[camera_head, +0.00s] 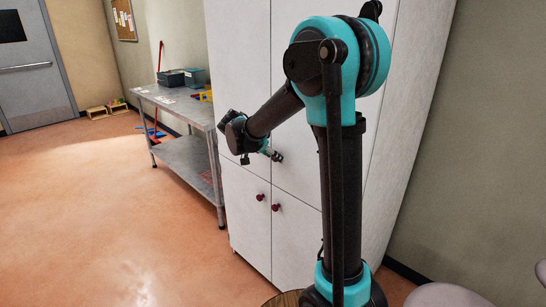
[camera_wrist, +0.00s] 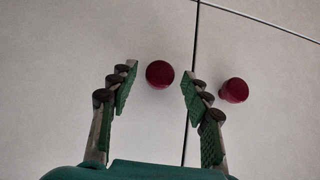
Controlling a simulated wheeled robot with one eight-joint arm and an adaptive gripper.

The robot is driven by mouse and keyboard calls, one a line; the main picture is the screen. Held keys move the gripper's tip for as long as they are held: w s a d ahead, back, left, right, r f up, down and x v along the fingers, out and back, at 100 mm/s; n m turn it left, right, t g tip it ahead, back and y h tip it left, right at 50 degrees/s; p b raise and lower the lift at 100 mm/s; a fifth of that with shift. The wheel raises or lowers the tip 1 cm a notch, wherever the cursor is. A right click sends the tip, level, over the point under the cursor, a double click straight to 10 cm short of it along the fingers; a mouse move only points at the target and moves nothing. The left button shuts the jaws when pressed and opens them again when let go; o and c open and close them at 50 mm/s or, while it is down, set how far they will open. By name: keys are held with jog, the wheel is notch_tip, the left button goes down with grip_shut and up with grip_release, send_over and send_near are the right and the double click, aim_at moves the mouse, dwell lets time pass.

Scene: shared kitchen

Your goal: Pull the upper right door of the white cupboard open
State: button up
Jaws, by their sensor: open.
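The white cupboard (camera_head: 236,60) stands behind my arm, its upper right door (camera_head: 292,135) partly hidden by the arm. My gripper (camera_head: 272,154) is just in front of the upper doors near their bottom edge, above the cross seam. In the wrist view my gripper (camera_wrist: 159,77) is open. A dark red round knob (camera_wrist: 159,74) shows between its fingertips, with a gap on both sides. A second red knob (camera_wrist: 234,90) lies outside the right finger, across the door seam. The doors look shut.
Two red knobs of the lower doors (camera_head: 260,197) (camera_head: 276,207) show below my gripper. A metal table (camera_head: 172,100) with bins stands left of the cupboard. A stool seat (camera_head: 447,295) is at the bottom right. The orange floor (camera_head: 90,215) at the left is clear.

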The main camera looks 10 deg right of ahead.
grip_shut()
dwell(0.4)
